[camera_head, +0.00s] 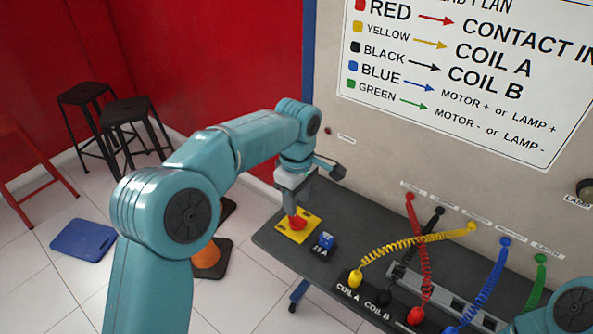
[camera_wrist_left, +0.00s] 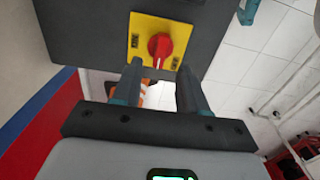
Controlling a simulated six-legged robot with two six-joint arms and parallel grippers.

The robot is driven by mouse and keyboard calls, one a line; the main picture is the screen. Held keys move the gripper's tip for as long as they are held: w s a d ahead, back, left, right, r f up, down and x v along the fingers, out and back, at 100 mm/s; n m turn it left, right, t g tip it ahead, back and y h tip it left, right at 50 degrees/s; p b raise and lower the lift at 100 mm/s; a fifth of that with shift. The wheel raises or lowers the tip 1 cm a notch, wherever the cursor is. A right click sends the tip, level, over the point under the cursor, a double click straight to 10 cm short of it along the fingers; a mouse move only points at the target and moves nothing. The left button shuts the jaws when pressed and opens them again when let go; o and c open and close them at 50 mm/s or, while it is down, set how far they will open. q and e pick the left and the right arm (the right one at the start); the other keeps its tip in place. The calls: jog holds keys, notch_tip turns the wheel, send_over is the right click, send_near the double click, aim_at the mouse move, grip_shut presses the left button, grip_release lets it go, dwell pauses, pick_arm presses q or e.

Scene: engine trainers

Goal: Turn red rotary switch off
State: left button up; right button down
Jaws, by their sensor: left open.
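The red rotary switch (camera_head: 297,222) sits on a yellow plate (camera_head: 283,231) at the near left end of the dark bench. In the left wrist view, the red knob (camera_wrist_left: 160,46) shows on its yellow plate (camera_wrist_left: 142,28), ahead of the fingertips and roughly between their lines. My left gripper (camera_head: 294,205) is directly above the switch, pointing down. In the left wrist view, its two fingers (camera_wrist_left: 158,80) are apart, with nothing held between them. Whether the fingers touch the knob is unclear. My right gripper is not in view; only a teal arm part shows at the lower right.
Coiled yellow (camera_head: 415,244) and red (camera_head: 422,270) cables plug into the panel (camera_head: 385,165). Stools (camera_head: 130,112), a blue mat (camera_head: 83,241) and an orange cone (camera_head: 208,258) are at left.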

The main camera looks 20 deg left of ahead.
aim_at(297, 216)
pick_arm(q)
notch_tip(297, 216, up, 11)
jog(key=p, duration=0.1)
jog(key=shift+p, duration=0.4)
